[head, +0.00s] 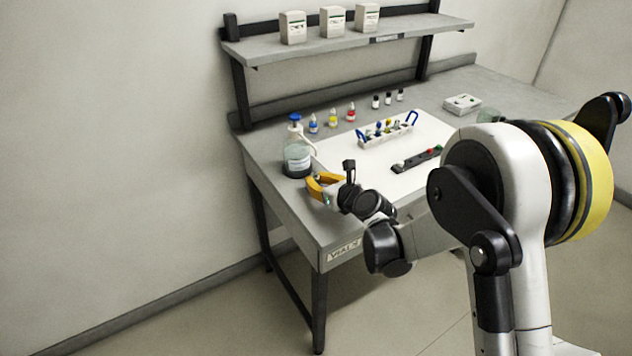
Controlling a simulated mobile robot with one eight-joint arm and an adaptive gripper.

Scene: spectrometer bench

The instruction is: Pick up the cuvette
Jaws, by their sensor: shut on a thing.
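My gripper (314,186), with its orange fingers, is at the near left part of the bench, just in front of the wash bottle. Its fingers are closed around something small. The cuvette is too small and too covered by the fingers to make out clearly; the thing between them is taken to be it. Whether it touches the bench top cannot be told.
A wash bottle (298,158) with a blue cap stands close behind my gripper. A rack (386,133) with blue handles and a dark strip (417,159) lie on the white mat (437,127). Small bottles line the back. A shelf (350,40) holds boxes (332,22).

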